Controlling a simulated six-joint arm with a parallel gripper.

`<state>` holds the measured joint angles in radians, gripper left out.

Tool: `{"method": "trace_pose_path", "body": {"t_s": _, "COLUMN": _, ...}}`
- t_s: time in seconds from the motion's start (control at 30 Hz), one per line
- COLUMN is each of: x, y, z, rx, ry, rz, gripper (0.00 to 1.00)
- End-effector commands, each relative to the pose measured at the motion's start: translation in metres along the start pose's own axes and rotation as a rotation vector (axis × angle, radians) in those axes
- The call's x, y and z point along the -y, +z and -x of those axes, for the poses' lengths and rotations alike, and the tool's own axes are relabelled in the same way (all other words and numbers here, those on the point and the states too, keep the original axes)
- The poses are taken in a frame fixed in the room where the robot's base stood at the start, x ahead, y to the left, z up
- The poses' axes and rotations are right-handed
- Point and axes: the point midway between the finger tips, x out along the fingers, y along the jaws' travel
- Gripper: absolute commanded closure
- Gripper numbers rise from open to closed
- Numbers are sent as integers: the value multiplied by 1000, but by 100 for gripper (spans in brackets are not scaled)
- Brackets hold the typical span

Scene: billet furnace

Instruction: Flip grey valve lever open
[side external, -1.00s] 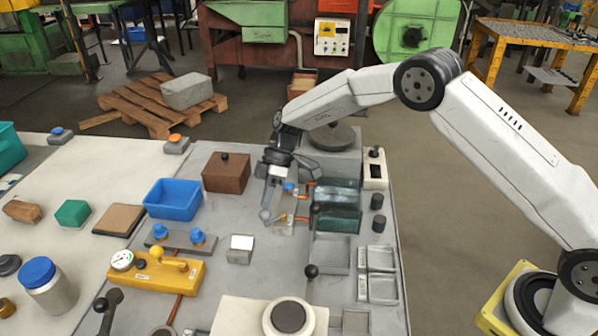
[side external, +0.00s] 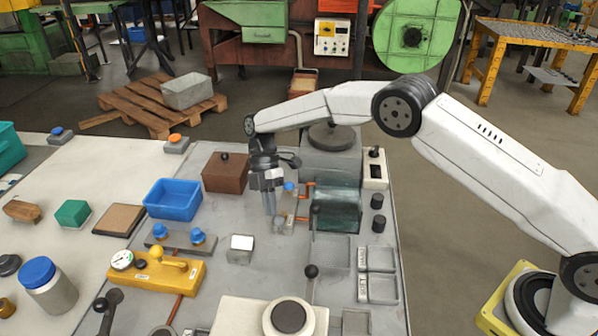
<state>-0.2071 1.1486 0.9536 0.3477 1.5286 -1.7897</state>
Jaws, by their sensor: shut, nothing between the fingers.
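The grey valve (side external: 284,223) is a small fitting on the lower copper-coloured pipe, left of the teal glass tank (side external: 338,208). Its grey lever knob (side external: 278,222) shows low beside the valve body; its exact angle is hard to tell. My gripper (side external: 270,212) points straight down with its fingers shut and empty, just left of and above the knob. I cannot tell whether the fingertips touch the lever. A blue-knobbed valve (side external: 289,187) sits behind, on the upper pipe, close to the right of my fingers.
A brown box (side external: 226,174) and a blue bin (side external: 173,200) stand left of my gripper. A white-topped block (side external: 241,247) is in front. A black-knobbed lever (side external: 311,272) rises at the front right. Grey bench surface is clear between the bin and valve.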

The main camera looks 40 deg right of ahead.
Motion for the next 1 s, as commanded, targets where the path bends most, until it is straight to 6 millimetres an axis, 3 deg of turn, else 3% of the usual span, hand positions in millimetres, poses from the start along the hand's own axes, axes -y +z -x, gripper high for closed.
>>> {"method": "trace_pose_path", "body": {"t_s": 0.67, "x": 0, "y": 0, "z": 2, "rx": 5, "ry": -6, "rz": 13, "gripper": 100}}
{"method": "trace_pose_path", "body": {"t_s": 1.0, "x": 0, "y": 0, "z": 27, "rx": 5, "ry": -5, "rz": 12, "gripper": 100}}
